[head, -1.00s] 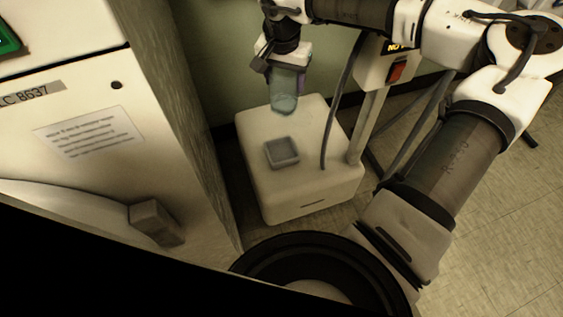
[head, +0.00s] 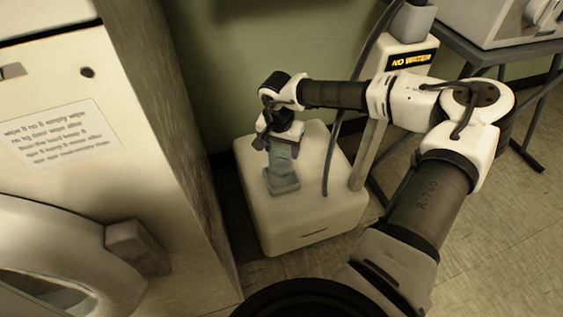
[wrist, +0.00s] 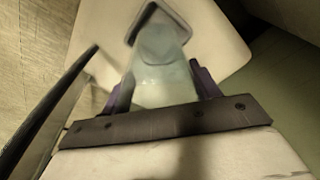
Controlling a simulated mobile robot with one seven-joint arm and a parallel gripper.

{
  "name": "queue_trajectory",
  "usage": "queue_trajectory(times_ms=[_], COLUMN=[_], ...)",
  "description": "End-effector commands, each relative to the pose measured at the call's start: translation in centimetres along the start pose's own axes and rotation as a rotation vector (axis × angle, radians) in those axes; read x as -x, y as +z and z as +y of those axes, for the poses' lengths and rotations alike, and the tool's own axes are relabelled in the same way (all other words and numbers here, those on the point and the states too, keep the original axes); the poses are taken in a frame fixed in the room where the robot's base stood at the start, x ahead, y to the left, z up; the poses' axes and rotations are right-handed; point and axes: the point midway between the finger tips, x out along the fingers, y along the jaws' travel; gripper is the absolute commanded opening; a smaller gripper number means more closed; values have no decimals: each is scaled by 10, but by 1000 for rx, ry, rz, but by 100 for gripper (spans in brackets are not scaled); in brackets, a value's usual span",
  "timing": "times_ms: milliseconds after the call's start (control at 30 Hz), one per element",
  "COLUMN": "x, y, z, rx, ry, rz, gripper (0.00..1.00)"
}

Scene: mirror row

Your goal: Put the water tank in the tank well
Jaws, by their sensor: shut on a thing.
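The water tank (head: 282,160) is a translucent blue-green container. My gripper (head: 284,138) is shut on its upper end and holds it over the white box-shaped unit (head: 325,205). The tank well (head: 284,187) is a small square recess with a grey rim on top of this unit. The tank's lower end overlaps the well; I cannot tell whether it is inside or just above. In the wrist view, the tank (wrist: 165,80) lies between purple finger parts, and its far end covers part of the dark well opening (wrist: 152,14).
A post with a lit display (head: 411,61) stands at the right of the unit, with a dark cable (head: 328,160) beside it. A tall white machine (head: 90,170) fills the left. A green wall is behind. A dark table with a grey device (head: 500,25) stands at the upper right.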

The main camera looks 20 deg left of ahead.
Motion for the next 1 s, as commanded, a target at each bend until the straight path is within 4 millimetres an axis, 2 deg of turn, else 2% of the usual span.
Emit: queue_trajectory(times_ms=[333, 767, 800, 933, 1000], x=[-51, -58, -58, -58, -58], y=[6, 7, 7, 7, 7], z=[0, 0, 0, 0, 0], rx=[0, -1, -1, 0, 0], ry=[1, 0, 0, 0, 0], rz=[-1, 0, 0, 0, 0], gripper=[35, 35, 64, 81, 83])
